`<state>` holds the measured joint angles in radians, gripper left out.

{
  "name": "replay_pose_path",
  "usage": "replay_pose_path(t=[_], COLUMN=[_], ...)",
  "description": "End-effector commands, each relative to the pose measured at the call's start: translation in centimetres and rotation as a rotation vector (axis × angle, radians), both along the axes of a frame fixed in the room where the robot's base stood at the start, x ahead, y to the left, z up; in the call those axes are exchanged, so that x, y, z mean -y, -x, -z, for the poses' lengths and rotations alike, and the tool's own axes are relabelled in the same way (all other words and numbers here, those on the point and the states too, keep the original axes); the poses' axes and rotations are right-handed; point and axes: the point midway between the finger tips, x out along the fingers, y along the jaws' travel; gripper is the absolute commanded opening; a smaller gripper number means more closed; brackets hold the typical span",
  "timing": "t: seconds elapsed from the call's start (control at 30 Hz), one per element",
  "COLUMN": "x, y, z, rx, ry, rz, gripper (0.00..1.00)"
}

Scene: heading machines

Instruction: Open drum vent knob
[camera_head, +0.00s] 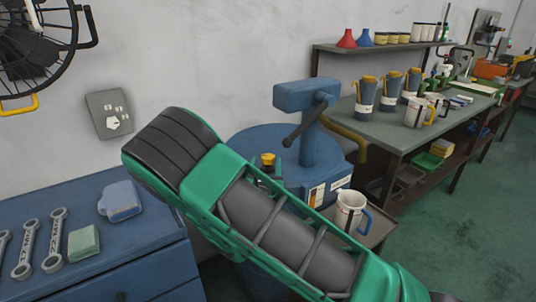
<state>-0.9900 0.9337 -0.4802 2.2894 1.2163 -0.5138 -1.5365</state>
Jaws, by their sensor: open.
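The blue drum (262,140) stands in the middle, with a blue pump head (304,95) and a dark lever on its top. A small yellow-orange knob (268,158) shows on the drum's top, left of the pump column; it looks like the vent knob. Dark and green parts sit just below this knob, and I cannot tell what they are. My green and black arm crosses in front of the drum and hides its front and part of its top.
A blue cabinet (150,258) at the left holds wrenches, a green block and a blue-grey box. A white jug (350,212) stands on a low shelf right of the drum. A workbench (392,134) with cans and jugs extends right. The green floor (470,215) is clear at the right.

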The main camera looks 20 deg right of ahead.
Motion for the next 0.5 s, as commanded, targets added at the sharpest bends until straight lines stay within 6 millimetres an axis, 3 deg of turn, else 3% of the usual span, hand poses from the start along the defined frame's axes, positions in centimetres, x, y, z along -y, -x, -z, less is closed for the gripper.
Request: replay_pose_path(t=[0.23,0.5], x=[2.2,3.3], y=[-4.2,-6.8], z=[0.0,0.0], rx=[0.002,0.001], ry=[-0.002,-0.002], rz=[0.008,0.008], gripper=[0.58,0.58])
